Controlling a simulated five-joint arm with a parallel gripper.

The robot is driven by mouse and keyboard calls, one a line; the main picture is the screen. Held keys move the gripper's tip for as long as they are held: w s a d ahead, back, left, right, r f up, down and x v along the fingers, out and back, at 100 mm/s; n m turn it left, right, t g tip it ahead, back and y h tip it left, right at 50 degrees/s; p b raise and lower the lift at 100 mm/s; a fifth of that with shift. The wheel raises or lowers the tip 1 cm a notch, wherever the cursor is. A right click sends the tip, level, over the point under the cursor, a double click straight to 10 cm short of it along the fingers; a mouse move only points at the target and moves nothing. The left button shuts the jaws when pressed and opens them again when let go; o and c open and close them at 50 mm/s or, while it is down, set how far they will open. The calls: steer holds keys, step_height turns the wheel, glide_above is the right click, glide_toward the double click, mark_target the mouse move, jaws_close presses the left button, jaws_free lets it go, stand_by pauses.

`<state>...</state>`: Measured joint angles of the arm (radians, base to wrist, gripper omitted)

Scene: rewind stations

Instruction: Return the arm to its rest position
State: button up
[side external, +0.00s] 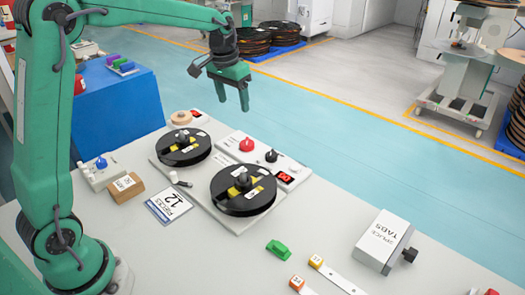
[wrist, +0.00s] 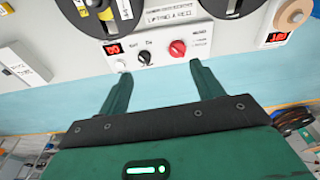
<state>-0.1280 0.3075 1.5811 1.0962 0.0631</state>
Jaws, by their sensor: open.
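My gripper (side external: 232,102) is green and hangs above the back edge of the worktable, fingers pointing down. Its two fingers are apart with nothing between them, and they also show apart in the wrist view (wrist: 158,70). My arm is raised and stretched out from its base at the left of the side view. The rewind station (side external: 208,203) stands on the table below and in front of the gripper, with two black reels (side external: 245,205) (side external: 183,160). The gripper is apart from both reels.
A green block (side external: 277,248), a splice tabs box (side external: 383,238) and a "12" card (side external: 168,206) lie on the table. The air around my gripper is clear.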

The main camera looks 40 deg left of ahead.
steer(key=s+d+r+t, duration=0.1)
steer(key=s+d+r, duration=0.15)
steer(key=s, duration=0.45)
steer(key=s+d+r+t, duration=0.1)
steer(key=s+r, duration=0.2)
steer(key=s, duration=0.3)
steer(key=s+d+f+t, duration=0.1)
steer(key=s, duration=0.5)
steer(key=s+d+f, duration=0.1)
steer(key=s+f, duration=0.1)
steer(key=s, duration=0.5)
steer(key=shift+s+d+f+m+t, duration=0.2)
steer(key=shift+s+d+m+t, duration=0.1)
steer(key=shift+d+m+t, duration=0.1)
